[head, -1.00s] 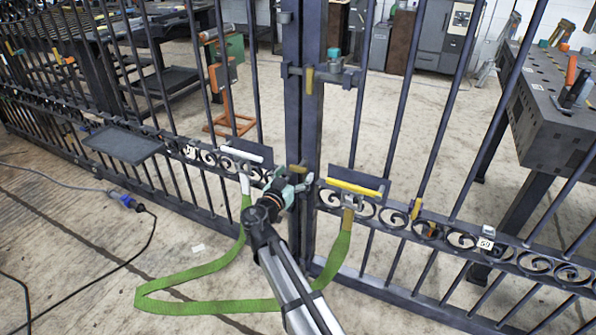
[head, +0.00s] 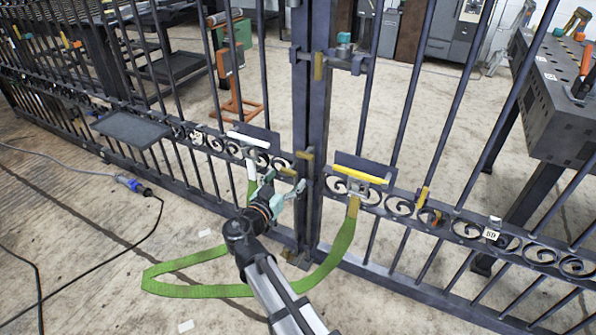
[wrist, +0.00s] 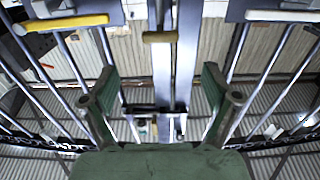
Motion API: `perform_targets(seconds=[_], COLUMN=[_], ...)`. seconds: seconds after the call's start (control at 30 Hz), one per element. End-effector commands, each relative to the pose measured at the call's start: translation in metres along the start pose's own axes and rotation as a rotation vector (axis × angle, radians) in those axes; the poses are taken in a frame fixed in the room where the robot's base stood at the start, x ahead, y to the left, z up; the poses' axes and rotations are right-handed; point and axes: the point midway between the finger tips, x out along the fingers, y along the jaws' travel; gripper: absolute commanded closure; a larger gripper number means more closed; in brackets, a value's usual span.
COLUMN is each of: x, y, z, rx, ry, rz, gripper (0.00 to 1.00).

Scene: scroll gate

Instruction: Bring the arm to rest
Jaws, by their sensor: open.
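My arm reaches up from the bottom of the head view to my gripper (head: 284,194), which is in front of the gate's central post (head: 311,130). In the wrist view my gripper (wrist: 160,100) shows two green fingers spread wide apart, with nothing between them. The gate post (wrist: 174,60) and a yellow-tan piece (wrist: 160,37) on it show beyond the fingers. A green strap (head: 200,290) hangs in a loop from the white-edged bracket (head: 248,140) on the left to the yellow-edged bracket (head: 360,177) on the right. My arm crosses in front of the strap.
A small dark shelf (head: 130,128) is on the gate at left. A blue plug (head: 133,185) and cable lie on the floor. A perforated metal table (head: 565,95) stands behind the gate at right.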

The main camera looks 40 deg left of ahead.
Motion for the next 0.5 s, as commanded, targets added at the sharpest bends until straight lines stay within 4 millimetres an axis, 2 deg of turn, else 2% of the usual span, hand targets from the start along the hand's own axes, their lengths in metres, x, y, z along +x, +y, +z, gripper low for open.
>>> perform_targets(seconds=[0.27, 0.37, 0.5], x=[0.0, -0.001, -0.009], y=[0.004, 0.014, 0.043], z=[0.0, 0.006, 0.029], rx=[-0.081, -0.172, -0.322], ry=[-0.001, -0.036, -0.156], rz=[0.016, 0.059, 0.136], gripper=[0.12, 0.12, 0.12])
